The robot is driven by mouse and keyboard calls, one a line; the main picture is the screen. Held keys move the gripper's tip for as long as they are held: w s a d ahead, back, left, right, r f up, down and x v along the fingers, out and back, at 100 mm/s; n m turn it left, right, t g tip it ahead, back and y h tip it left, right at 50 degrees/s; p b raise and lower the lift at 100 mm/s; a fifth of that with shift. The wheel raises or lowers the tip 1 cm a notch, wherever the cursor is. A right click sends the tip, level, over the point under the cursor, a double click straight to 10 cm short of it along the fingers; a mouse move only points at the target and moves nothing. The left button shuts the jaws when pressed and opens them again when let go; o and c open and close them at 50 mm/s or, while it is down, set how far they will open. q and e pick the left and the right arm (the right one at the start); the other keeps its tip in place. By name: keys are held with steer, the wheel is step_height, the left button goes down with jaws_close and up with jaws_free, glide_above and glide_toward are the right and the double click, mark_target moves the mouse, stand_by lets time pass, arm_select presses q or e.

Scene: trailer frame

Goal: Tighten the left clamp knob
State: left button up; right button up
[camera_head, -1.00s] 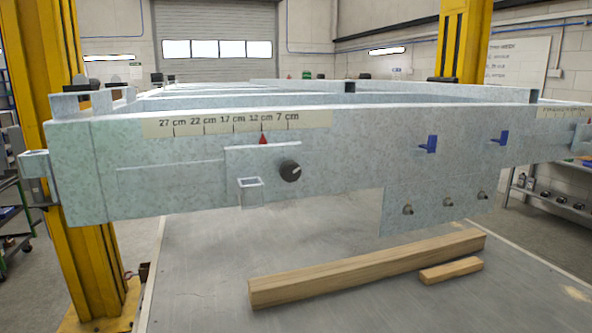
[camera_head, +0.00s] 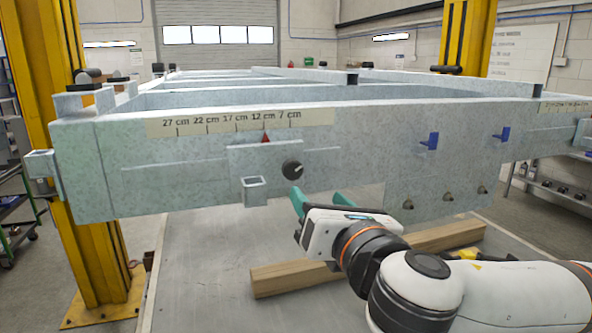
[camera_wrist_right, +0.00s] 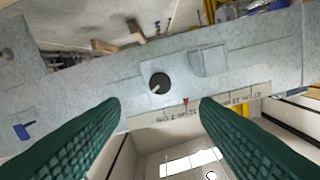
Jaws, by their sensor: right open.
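The black round clamp knob (camera_head: 292,170) sits on a sliding plate (camera_head: 250,160) on the front face of the galvanised trailer frame. A white line marks its face. The right wrist view also shows the knob (camera_wrist_right: 159,84), beyond the fingertips and roughly between them. My right gripper (camera_head: 318,200) has green fingers and is open and empty, just below and to the right of the knob, apart from it. In the right wrist view its two fingers (camera_wrist_right: 157,108) are spread wide. My left gripper is not in view.
A scale (camera_head: 235,122) with a red pointer (camera_head: 266,138) lies above the knob. A square tube bracket (camera_head: 254,190) juts out left of it. A wooden beam (camera_head: 290,278) lies on the table below.

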mark_target(294, 172)
steer(key=p+x, duration=0.5)
steer(key=x, duration=0.5)
steer(key=shift+w+a+r+p, duration=0.15)
steer(key=shift+w+p, duration=0.2)
steer(key=shift+w, duration=0.05)
steer(key=shift+w+a, duration=0.15)
steer(key=shift+w, duration=0.45)
steer(key=shift+c, duration=0.6)
steer(key=c, duration=0.9)
